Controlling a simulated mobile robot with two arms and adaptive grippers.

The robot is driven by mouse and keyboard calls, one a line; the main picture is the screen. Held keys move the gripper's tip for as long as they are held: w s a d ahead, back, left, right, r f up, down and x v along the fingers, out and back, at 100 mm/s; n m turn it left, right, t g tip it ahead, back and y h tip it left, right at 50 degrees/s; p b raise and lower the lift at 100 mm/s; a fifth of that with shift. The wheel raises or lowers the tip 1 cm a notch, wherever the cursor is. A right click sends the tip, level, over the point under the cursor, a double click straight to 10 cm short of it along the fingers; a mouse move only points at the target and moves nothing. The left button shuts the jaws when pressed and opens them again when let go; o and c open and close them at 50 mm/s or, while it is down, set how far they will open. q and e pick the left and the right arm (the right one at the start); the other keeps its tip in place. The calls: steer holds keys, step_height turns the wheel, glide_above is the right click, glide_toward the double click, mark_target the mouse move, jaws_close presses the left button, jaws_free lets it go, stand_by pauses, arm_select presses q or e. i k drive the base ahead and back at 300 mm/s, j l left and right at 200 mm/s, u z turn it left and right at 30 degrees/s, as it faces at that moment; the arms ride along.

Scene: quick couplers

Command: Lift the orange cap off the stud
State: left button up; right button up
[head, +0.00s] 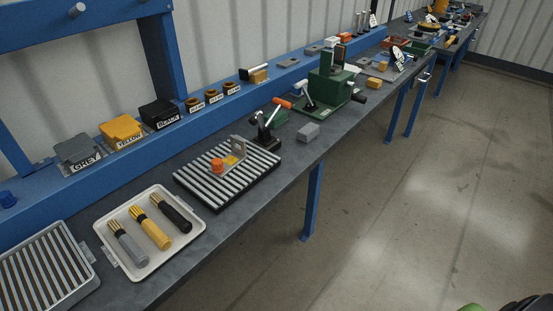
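The orange cap (217,165) is a small round piece at the left end of a grey angled bracket (237,163). The bracket stands on a black base with light slats (203,192) on the workbench. The stud is not visible; I cannot tell how far the cap covers it. A yellow patch (230,160) shows on the bracket beside the cap. Neither gripper is in view, and nothing touches the cap.
A white tray (110,253) with grey, yellow and black connectors lies in front-left of the slatted base. A toggle clamp with an orange handle (283,103) stands just behind it. A green press (328,88) and a grey block (308,132) stand farther right. The bench's front edge is clear.

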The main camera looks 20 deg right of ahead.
mark_target(217, 164)
steer(key=z, duration=0.25)
steer(key=u, duration=0.6)
steer(key=i+l+u, duration=0.1)
steer(key=l+u, duration=0.25)
steer(key=l, duration=0.25)
steer(key=l+u, duration=0.4)
steer(key=l, duration=0.15)
steer(key=l+u, duration=0.35)
steer(key=l, duration=0.25)
